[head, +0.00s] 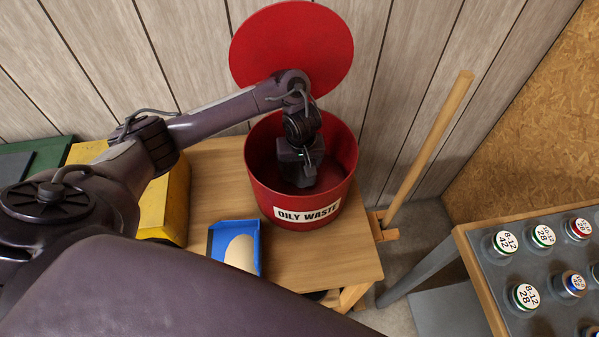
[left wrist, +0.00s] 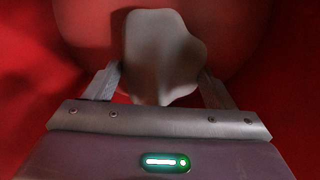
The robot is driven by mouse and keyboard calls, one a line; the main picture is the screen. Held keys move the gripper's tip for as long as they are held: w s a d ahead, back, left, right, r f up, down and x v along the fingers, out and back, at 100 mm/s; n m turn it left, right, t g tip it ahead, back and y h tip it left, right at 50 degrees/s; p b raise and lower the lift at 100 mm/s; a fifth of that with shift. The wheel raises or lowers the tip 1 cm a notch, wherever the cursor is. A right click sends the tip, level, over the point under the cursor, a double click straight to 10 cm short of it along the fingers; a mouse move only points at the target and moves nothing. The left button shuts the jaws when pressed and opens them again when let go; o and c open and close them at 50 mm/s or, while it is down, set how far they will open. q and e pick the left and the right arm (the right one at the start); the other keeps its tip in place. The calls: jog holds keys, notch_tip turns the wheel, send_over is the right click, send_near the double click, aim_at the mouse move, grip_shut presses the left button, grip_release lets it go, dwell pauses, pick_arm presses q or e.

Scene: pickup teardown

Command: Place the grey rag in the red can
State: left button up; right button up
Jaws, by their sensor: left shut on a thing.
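The red can (head: 262,170), labelled "OILY WASTE", stands on a wooden table with its round red lid (head: 291,45) raised behind it. My left gripper (head: 298,185) reaches down inside the can. In the left wrist view my left gripper (left wrist: 160,88) is shut on the grey rag (left wrist: 165,50), which hangs between the fingers with red can wall around it. The rag is hidden in the head view by the gripper and the can. My right gripper is not in view.
On the wooden table (head: 310,265) a blue tray (head: 255,266) with a pale item sits in front of the can, and a yellow container (head: 172,205) stands left. A wooden stick (head: 430,150) leans at right. A grey-topped bench (head: 515,265) holds several labelled round lids.

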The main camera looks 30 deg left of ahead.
pick_arm(q)
notch_tip(320, 180, down, 3)
jog(key=shift+f+b, duration=0.1)
jog(key=shift+b, duration=0.75)
jog(key=shift+w, duration=0.1)
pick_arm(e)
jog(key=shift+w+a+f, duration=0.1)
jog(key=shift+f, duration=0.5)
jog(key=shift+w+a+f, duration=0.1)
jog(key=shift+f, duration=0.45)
pick_arm(q)
jog(key=o, duration=0.9)
jog(key=shift+f, duration=0.1)
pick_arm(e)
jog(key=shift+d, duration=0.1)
pick_arm(q)
jog(key=shift+o, duration=0.2)
